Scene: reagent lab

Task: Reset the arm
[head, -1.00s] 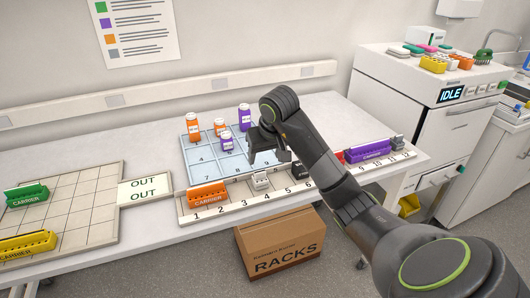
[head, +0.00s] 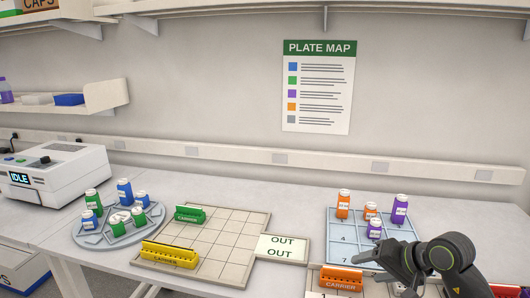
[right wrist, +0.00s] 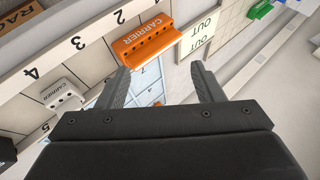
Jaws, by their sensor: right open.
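My right gripper (head: 368,262) is open and empty, at the near edge of the blue numbered grid (head: 340,222), close to the orange carrier (head: 341,278). In the right wrist view the two fingers of the gripper (right wrist: 162,82) are spread apart, with the orange carrier (right wrist: 148,45) just beyond them and nothing between them. My left gripper is not in view.
Orange and purple bottles (head: 400,209) stand on the grid behind my right gripper. A beige board (head: 225,250) holds green (head: 190,214) and yellow (head: 169,255) carriers. Left is a round tray (head: 88,238) with several bottles. A white carrier (right wrist: 62,95) sits on the numbered strip.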

